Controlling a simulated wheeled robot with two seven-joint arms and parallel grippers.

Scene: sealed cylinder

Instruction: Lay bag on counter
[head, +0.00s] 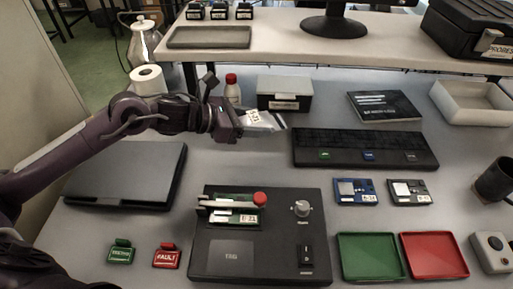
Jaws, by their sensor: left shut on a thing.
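A small silvery-grey bag (267,121) with a white label is held above the counter (262,166), near its middle. My left gripper (240,121) is shut on the left end of the bag. The bag's free end points right, toward the long black tray. The gripper's fingers hide part of the bag. My right gripper is not in view.
A black test box (216,235) with a green board and red knob stands in front. A closed dark laptop (125,175) lies left. A black tray (365,149), blue board (356,191), green tray (369,257) and red tray (434,255) are right.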

